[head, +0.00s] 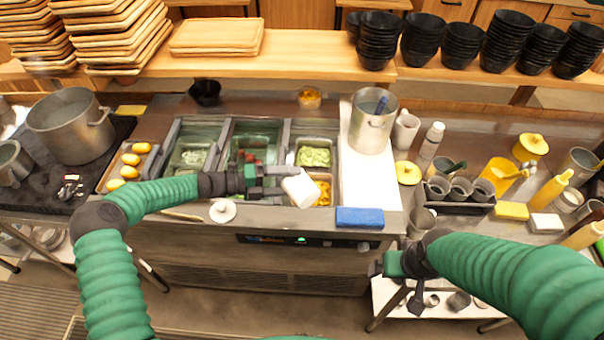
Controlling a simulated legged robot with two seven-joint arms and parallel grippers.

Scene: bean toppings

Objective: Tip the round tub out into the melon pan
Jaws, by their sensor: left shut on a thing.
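My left gripper (284,181) is shut on the white tub (301,188). It holds the tub tilted above the front right part of the counter's pan well. The tub's inside and any contents cannot be made out. Just beneath and to the right of the tub is a pan of orange pieces (323,193), partly covered by it. Behind it is a pan of pale green pieces (313,156). I cannot tell for sure which of these is the melon pan. My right gripper (376,268) is low in front of the counter at the right; its fingers are too small to read.
A blue sponge (359,217) lies on the front ledge, right of the tub. A white lid (222,211) lies on the ledge at left. A tall metal pot (373,122) stands right of the pans. Other pans (193,156) fill the left of the well.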

